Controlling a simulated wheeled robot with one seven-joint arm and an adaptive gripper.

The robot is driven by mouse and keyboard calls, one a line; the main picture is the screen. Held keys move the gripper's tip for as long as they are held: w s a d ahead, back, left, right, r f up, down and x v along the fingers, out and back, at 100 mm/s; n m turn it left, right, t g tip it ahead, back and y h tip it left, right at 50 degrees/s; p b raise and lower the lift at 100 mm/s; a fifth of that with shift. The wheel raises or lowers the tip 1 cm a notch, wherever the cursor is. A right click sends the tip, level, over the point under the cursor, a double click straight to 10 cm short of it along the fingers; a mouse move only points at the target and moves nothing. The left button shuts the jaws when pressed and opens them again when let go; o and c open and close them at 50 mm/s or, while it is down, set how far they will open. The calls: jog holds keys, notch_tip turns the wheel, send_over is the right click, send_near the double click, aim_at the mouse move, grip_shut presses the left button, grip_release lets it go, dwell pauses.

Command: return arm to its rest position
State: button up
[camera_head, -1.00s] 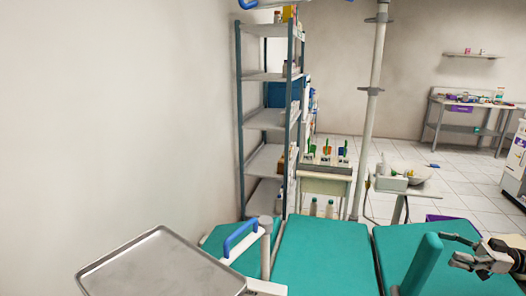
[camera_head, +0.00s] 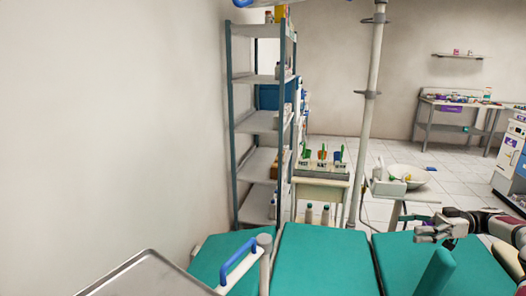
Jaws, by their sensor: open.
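My gripper (camera_head: 432,229) is at the lower right of the head view, at the end of my arm (camera_head: 490,222). Its fingers point left and are apart, with nothing between them. It hangs above the green chair cushions (camera_head: 325,262), close to an upright green pad (camera_head: 436,274). From this view I cannot tell how far above the cushions it is.
An empty metal tray (camera_head: 150,278) is at the lower left, beside a blue-handled armrest (camera_head: 238,258). A white pole (camera_head: 370,110) rises behind the chair. A shelf rack (camera_head: 258,122), a small cart (camera_head: 320,192) and a white basin (camera_head: 412,174) stand farther back.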

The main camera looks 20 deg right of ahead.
jog(key=w+a+r+m+g+h+p, duration=0.1)
jog(key=w+a+r+g+h, duration=0.25)
jog(key=a, duration=0.55)
jog(key=w+a+r+g+p, duration=0.1)
jog(key=w+a+r+g, duration=0.25)
jog(key=a+r, duration=0.35)
jog(key=s+a+r+m+g+h+p, duration=0.1)
jog(key=a+r+h, duration=0.2)
jog(key=a, duration=0.4)
jog(key=s+a+r+m+g+h+p, duration=0.1)
jog(key=a+r+m+h, duration=0.15)
jog(key=a, duration=0.55)
jog(key=s+a+r+m+t+h+p, duration=0.1)
jog(key=s+a+r+m+h+p, duration=0.15)
jog(key=s+a+r+h, duration=0.6)
jog(key=s+a+m+t+y+p, duration=0.1)
jog(key=s+a+m+t, duration=0.1)
jog(key=s, duration=0.7)
jog(key=s+a+m+t+y+p, duration=0.1)
jog(key=s+a+m+t, duration=0.1)
jog(key=s, duration=0.7)
jog(key=shift+f+t, duration=0.2)
jog(key=shift+t, duration=0.3)
